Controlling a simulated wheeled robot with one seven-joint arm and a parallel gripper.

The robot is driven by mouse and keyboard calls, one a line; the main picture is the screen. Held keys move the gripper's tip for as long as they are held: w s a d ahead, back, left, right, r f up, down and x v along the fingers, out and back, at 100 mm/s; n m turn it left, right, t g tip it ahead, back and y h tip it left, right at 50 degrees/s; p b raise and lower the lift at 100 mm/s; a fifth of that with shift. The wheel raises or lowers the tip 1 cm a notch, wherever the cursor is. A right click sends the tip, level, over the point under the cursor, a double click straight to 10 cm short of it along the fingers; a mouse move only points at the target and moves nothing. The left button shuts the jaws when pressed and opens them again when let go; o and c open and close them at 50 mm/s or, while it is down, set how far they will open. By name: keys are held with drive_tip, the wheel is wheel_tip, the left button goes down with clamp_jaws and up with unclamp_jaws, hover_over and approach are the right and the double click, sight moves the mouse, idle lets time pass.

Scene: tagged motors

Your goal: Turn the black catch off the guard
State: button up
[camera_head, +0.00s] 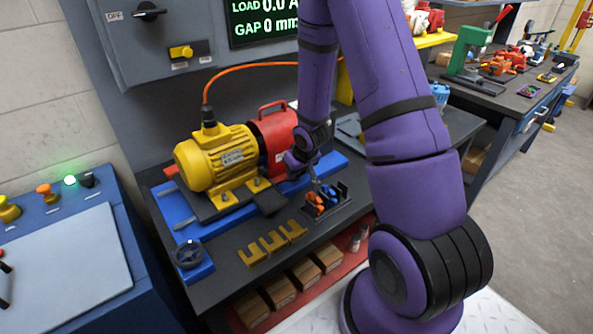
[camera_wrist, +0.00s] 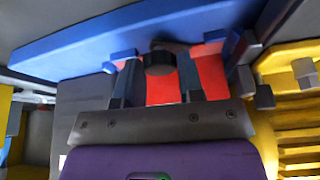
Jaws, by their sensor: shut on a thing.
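The red guard (camera_head: 268,132) with a handle on top stands at the right end of the yellow motor (camera_head: 220,158). In the wrist view the guard (camera_wrist: 208,78) shows as a red face behind my fingers. The black catch (camera_wrist: 159,64) is a dark round knob in front of it, between the tips of my gripper (camera_wrist: 157,70). My gripper is shut on the catch. In the head view my gripper (camera_head: 302,162) is at the guard's right side, and my wrist hides the catch there.
The motor sits on a blue base (camera_head: 168,204) on a dark bench. A yellow notched rack (camera_head: 272,243) and a small black holder (camera_head: 325,202) with orange and blue items stand in front. An orange cable (camera_head: 250,66) arches above the motor. A handwheel (camera_head: 189,255) is at front left.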

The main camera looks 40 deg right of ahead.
drive_tip(key=shift+d+n+g+y, duration=0.15)
drive_tip(key=shift+n+y, duration=0.5)
drive_tip(key=shift+n, duration=0.95)
drive_tip(key=shift+d+n+g+y, duration=0.15)
drive_tip(key=shift+n+y, duration=0.5)
drive_tip(key=shift+n, duration=0.95)
drive_tip(key=shift+a, duration=0.15)
drive_tip(key=o, duration=0.9)
drive_tip(key=shift+v, duration=5.35)
